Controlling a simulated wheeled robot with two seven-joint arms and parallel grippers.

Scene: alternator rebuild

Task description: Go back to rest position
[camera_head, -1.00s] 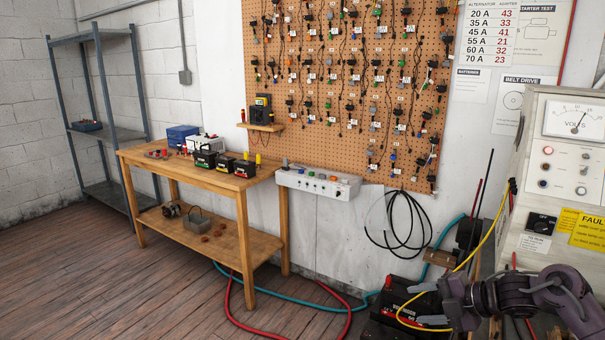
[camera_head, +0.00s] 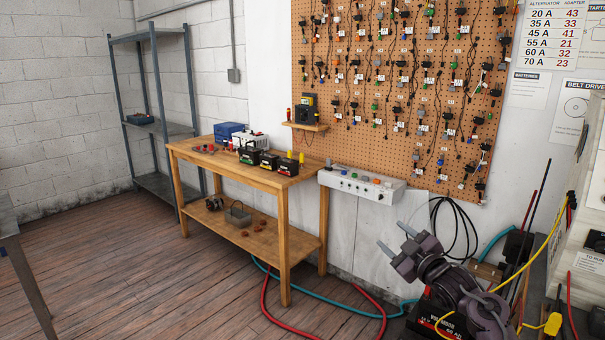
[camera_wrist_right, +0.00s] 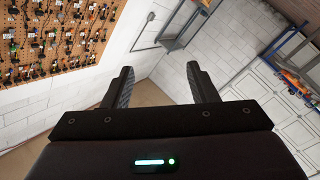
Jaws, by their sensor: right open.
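My right gripper (camera_head: 404,247) shows at the lower right of the head view, in front of the wall below the pegboard. Its two fingers are apart and nothing is between them. The right wrist view shows the same open fingers (camera_wrist_right: 160,88) with empty space between them, facing walls and floor. My left gripper is not in view.
A wooden workbench (camera_head: 228,167) with several batteries stands left of my right gripper. A pegboard (camera_head: 390,75) hangs on the wall. A black battery (camera_head: 424,322) and cables lie low beneath my right arm. The wooden floor (camera_head: 120,265) at left is mostly clear.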

